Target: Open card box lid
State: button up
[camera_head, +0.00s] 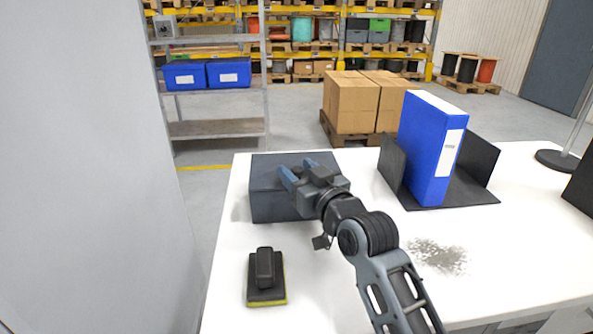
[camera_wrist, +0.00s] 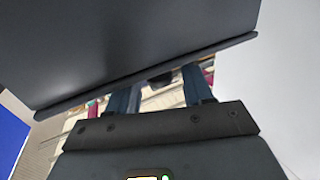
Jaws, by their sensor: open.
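The dark grey card box (camera_head: 268,205) stands on the white table at its left end. Its lid (camera_head: 266,169) looks down flat, though my gripper covers its right part. In the wrist view, a large dark panel of the box (camera_wrist: 120,45) with a thin lip fills the top. The fingers (camera_wrist: 162,95) reach up to that lip, and their tips are hidden behind it. I cannot tell whether they touch it.
A sponge-like block with a black handle (camera_head: 265,275) lies in front of the box. A blue binder (camera_head: 432,150) stands in a black holder (camera_head: 480,190) to the right. A dark speckled patch (camera_head: 438,256) marks the table. A pole base (camera_head: 562,161) stands far right.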

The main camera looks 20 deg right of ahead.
jog(key=shift+w, duration=0.45)
jog(key=shift+c, duration=0.2)
grip_shut()
